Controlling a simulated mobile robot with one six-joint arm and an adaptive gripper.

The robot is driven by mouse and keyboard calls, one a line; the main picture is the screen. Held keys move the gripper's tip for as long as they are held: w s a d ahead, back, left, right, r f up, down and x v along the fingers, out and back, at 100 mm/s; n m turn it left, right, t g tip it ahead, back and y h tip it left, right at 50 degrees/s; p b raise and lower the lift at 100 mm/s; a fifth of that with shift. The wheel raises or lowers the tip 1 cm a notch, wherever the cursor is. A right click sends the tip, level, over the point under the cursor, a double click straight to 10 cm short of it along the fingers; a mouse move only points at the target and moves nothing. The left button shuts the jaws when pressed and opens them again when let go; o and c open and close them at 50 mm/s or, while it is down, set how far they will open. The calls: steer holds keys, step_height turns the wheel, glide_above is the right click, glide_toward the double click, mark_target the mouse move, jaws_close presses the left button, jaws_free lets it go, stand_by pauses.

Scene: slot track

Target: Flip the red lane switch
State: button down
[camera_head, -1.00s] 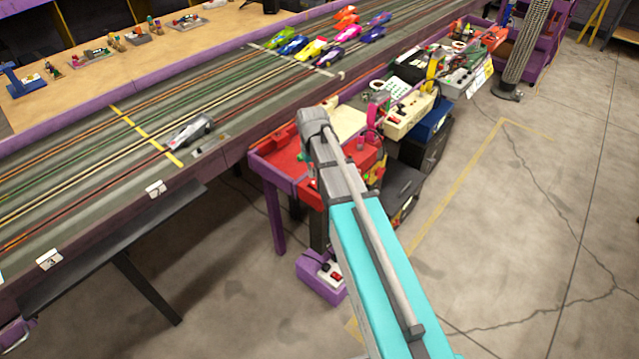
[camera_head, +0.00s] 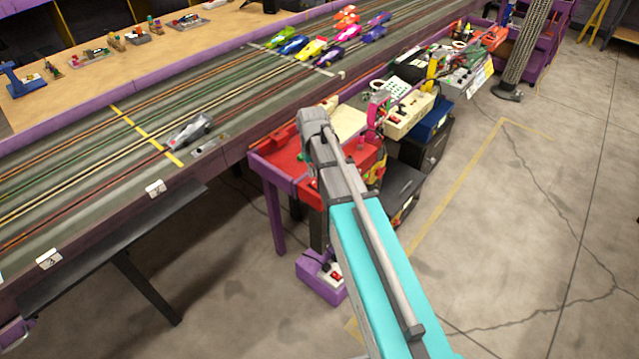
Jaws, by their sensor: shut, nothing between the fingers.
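I cannot make out for certain which part is the red lane switch. A red panel (camera_head: 283,160) lies on the near end of the purple-edged side table, with a small green spot on it. A purple box (camera_head: 318,288) stands low under that table, with a small red switch (camera_head: 336,276) on its pale top. A cream box (camera_head: 412,112) further back also carries small red parts. My arm reaches up from the bottom, and its grey end covers part of the red panel. My gripper is hidden beyond the arm's end, so its fingers do not show.
The slot track (camera_head: 95,185) runs along the left, with a silver car (camera_head: 190,131) on it and several coloured cars further back. Electronics boxes crowd the side table behind my arm. A dark shelf (camera_head: 110,245) juts below the track. The floor (camera_head: 510,220) at right is clear.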

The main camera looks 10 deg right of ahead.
mark_target(313, 181)
steer(key=shift+f+b, duration=1.3)
steer(key=shift+f, duration=0.05)
stand_by(1.1)
steer(key=shift+r, duration=0.15)
steer(key=shift+r+p, duration=3.4)
steer(key=shift+p, duration=0.1)
steer(key=s+r+p, duration=0.4)
steer(key=s, duration=0.4)
steer(key=s+d+r+m+p, duration=0.1)
steer(key=s+r+p, duration=0.4)
steer(key=s, duration=0.3)
steer(key=shift+r+p, duration=0.3)
